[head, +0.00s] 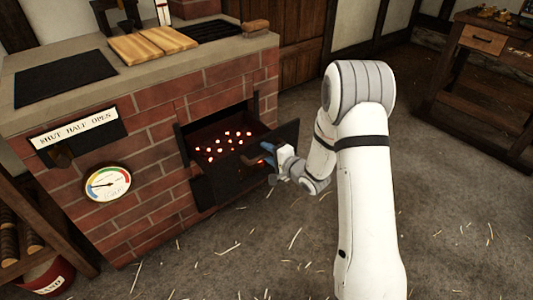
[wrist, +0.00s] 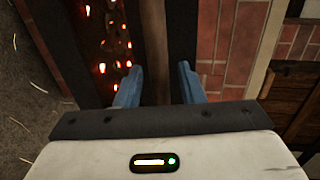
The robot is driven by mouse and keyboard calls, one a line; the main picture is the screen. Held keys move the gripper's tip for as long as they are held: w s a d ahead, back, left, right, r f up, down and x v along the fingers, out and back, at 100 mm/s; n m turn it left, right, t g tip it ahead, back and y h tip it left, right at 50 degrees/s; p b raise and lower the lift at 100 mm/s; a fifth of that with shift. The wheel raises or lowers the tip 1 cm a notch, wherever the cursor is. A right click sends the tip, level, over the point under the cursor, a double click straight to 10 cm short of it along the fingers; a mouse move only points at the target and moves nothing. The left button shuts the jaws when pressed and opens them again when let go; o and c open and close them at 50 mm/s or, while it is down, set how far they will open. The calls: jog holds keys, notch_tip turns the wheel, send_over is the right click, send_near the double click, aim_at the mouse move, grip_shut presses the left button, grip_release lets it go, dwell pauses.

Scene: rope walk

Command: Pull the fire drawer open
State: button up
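The fire drawer (head: 225,178) is pulled out of the brick hearth, and glowing red embers lie in it. Its dark front panel (head: 281,141) stands clear of the brickwork. My gripper (head: 276,157) is at this front, with part of it hidden by my arm. In the wrist view the blue fingers (wrist: 157,82) stand apart on either side of a brown bar (wrist: 153,40), apparently the drawer's handle. A gap shows beside the right finger. Contact at the left finger is unclear. Embers also show at left in the wrist view (wrist: 115,42).
The brick hearth (head: 140,205) carries a round gauge (head: 107,184) and a sign (head: 73,127) reading SHUT HALF OPEN. A wooden board (head: 152,44) lies on top. A red sand bucket (head: 48,277) stands at lower left, a wooden table (head: 482,41) at right. The straw-strewn floor before the drawer is clear.

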jog(key=shift+s+d+r, duration=0.1)
jog(key=shift+s+d, duration=0.05)
jog(key=shift+d, duration=0.05)
jog(key=p+v, duration=0.2)
jog(key=v, duration=0.5)
jog(key=shift+s, duration=0.15)
jog(key=s+d+r+n+g+h+p, duration=0.1)
jog(key=d+r+n+h+p, duration=0.15)
jog(key=r+p, duration=0.4)
jog(key=s+d+r+n+g+h+p, duration=0.1)
jog(key=s+d+r+h+p, duration=0.2)
jog(key=r, duration=0.7)
jog(key=d+r+n+g+h+p, duration=0.1)
jog(key=d+r+n+h+p, duration=0.1)
jog(key=d+r+h+p, duration=0.45)
jog(key=s+a+r+n+g+y+p, duration=0.1)
jog(key=s+r+p, duration=0.4)
jog(key=s+r, duration=0.5)
jog(key=s+a+r+n+g+y+p, duration=0.1)
jog(key=s+r+n+g+p, duration=0.3)
jog(key=s+r, duration=0.6)
jog(key=s+a+g+p, duration=0.1)
jog(key=s, duration=0.3)
jog(key=shift+s+a+r+g+p, duration=0.2)
jog(key=shift+s+r+g+p, duration=0.1)
jog(key=shift+s+r+p, duration=0.1)
